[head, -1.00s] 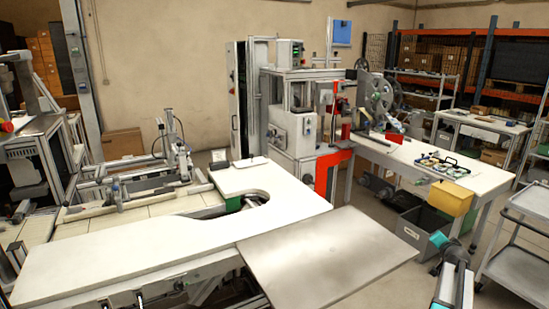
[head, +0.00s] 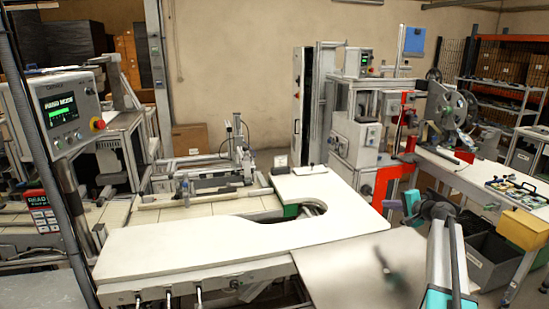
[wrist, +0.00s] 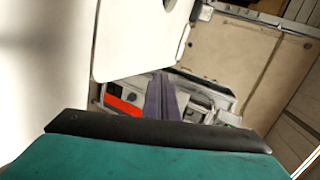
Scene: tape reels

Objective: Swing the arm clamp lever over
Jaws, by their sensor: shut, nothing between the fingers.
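I cannot pick out the arm clamp lever for sure in either view. The machine with reels (head: 452,108) stands at the back right, with small red parts too small to tell apart. My gripper (head: 410,202) is at the lower right of the head view, pointing left above the edge between the metal plate and the bins. Its purple fingers (wrist: 162,98) are together and empty in the wrist view. They overlap, in the picture, a grey unit with a red strip (wrist: 122,104) in the background, and I see no contact.
A white worktop with a round cut-out (head: 190,240) fills the front. A metal plate (head: 340,270) adjoins it. A control panel (head: 62,112) stands at left. A yellow bin (head: 524,229) and a grey bin (head: 490,258) are at right. A board (head: 515,190) lies on the right table.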

